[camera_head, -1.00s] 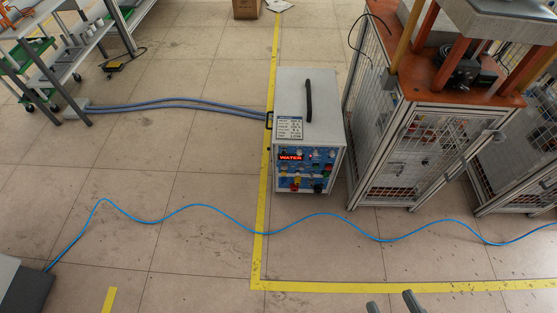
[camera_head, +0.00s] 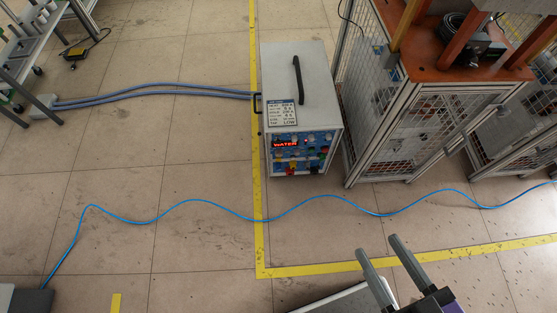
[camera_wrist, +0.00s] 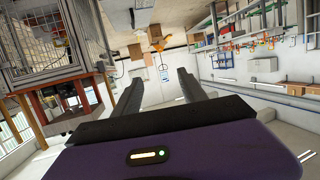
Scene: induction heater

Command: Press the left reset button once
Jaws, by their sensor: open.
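The induction heater (camera_head: 296,88) is a light grey box with a black top handle, standing on the floor at the middle of the head view. Its blue front panel (camera_head: 284,162) shows a red lit display reading "WATER" and several small coloured buttons and knobs. Which one is the left reset button is too small to tell. My gripper (camera_head: 378,244) is at the lower right of the head view, open and empty, in front of the heater and well apart from it. In the wrist view its two grey fingers (camera_wrist: 158,85) point into the room; the heater does not show there.
A caged machine stand (camera_head: 420,130) with an orange top is close to the heater's right. Grey hoses (camera_head: 150,90) run left from the heater. A blue cable (camera_head: 190,201) and yellow tape (camera_head: 258,230) cross the floor. The floor in front is mostly clear.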

